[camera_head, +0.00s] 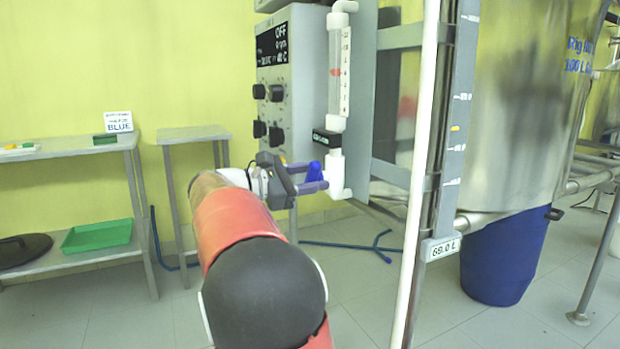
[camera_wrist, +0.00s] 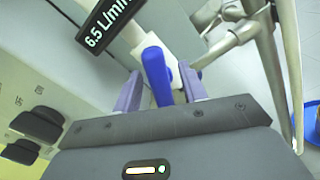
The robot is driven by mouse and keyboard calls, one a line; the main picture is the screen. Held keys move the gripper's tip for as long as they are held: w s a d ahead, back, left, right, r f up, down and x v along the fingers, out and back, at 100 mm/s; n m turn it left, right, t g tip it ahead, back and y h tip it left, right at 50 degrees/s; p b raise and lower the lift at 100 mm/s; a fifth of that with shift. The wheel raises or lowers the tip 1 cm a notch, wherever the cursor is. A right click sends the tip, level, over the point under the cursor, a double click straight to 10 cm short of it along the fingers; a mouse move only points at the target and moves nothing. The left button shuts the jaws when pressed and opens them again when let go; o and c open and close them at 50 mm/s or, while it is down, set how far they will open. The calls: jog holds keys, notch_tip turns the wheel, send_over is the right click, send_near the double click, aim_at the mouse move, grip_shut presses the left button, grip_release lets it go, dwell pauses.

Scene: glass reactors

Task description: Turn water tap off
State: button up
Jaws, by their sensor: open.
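The water tap is a blue handle (camera_head: 314,171) on white pipework under the clear flow tube (camera_head: 339,75). In the wrist view the blue tap handle (camera_wrist: 157,75) stands between the two purple fingers of my gripper (camera_wrist: 160,88). My gripper (camera_head: 306,177) is open around the handle in the head view, with its fingers pointing right toward the white pipe. I cannot tell whether either finger touches the handle. A black display (camera_wrist: 108,25) above the tap reads 6.5 L/min.
A grey control box (camera_head: 290,80) with black knobs is just above and left of my gripper. A white vertical pipe (camera_head: 418,180) and a steel vessel (camera_head: 520,110) stand to the right. Metal tables (camera_head: 130,145) are at the left, and a blue bin (camera_head: 505,255) is under the vessel.

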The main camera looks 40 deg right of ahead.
jog(key=c, duration=0.8)
jog(key=shift+c, duration=0.2)
jog(key=shift+f+m, duration=0.1)
jog(key=shift+m, duration=0.3)
jog(key=m+b, duration=0.3)
jog(key=m, duration=0.2)
jog(key=shift+f+m, duration=0.15)
jog(key=shift+m, duration=0.15)
jog(key=m+b, duration=0.2)
jog(key=m, duration=0.1)
jog(key=shift+m+b, duration=0.8)
jog(key=shift+m, duration=0.6)
jog(key=o, duration=0.8)
